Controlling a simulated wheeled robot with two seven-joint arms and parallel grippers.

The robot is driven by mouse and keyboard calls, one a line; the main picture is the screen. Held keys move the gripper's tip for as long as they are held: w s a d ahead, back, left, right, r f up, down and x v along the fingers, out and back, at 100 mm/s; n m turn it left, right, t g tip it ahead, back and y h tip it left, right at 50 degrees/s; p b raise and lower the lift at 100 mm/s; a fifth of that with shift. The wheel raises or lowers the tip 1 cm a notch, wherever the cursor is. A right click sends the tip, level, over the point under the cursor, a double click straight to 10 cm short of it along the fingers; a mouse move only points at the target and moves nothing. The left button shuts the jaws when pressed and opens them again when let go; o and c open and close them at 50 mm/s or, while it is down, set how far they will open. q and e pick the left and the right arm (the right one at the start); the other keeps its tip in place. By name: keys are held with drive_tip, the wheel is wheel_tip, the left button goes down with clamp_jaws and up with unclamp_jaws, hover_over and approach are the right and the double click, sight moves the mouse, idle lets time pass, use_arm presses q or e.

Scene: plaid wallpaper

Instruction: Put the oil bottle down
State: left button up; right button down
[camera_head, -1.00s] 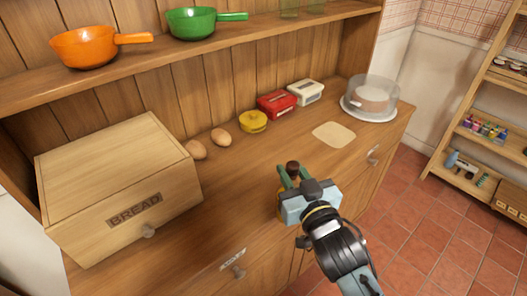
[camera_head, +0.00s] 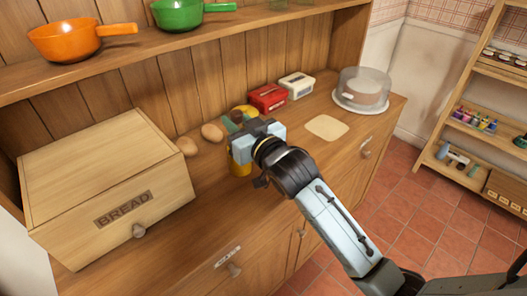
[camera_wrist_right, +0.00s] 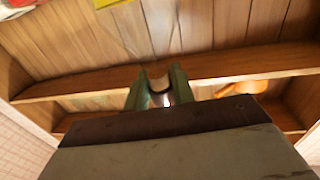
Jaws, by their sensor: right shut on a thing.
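My right gripper (camera_head: 238,125) is over the counter in the head view, in front of the yellow pot and beside the eggs. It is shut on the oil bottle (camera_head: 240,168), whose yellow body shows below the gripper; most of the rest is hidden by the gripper. In the right wrist view the green fingers (camera_wrist_right: 157,90) stand on both sides of a pale, brownish part, likely the bottle's top (camera_wrist_right: 158,76). Whether the bottle touches the counter (camera_head: 205,195) is hard to tell. My left gripper is not in view.
A bread box (camera_head: 105,185) stands at left. Two eggs (camera_head: 212,132), a yellow pot (camera_head: 250,110), a red box (camera_head: 268,97) and a white box (camera_head: 296,85) line the back. The counter front is clear.

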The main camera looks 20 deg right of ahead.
wheel_tip(320, 180, down, 8)
drive_tip(key=shift+r+b, duration=0.1)
drive_tip(key=shift+b, duration=0.55)
drive_tip(key=c, duration=1.2)
unclamp_jaws()
drive_tip(key=shift+f, duration=0.25)
drive_tip(key=shift+s+r, duration=0.15)
drive_tip(key=v, duration=1.1)
drive_tip(key=shift+s+d, duration=0.1)
drive_tip(key=shift+s, duration=0.3)
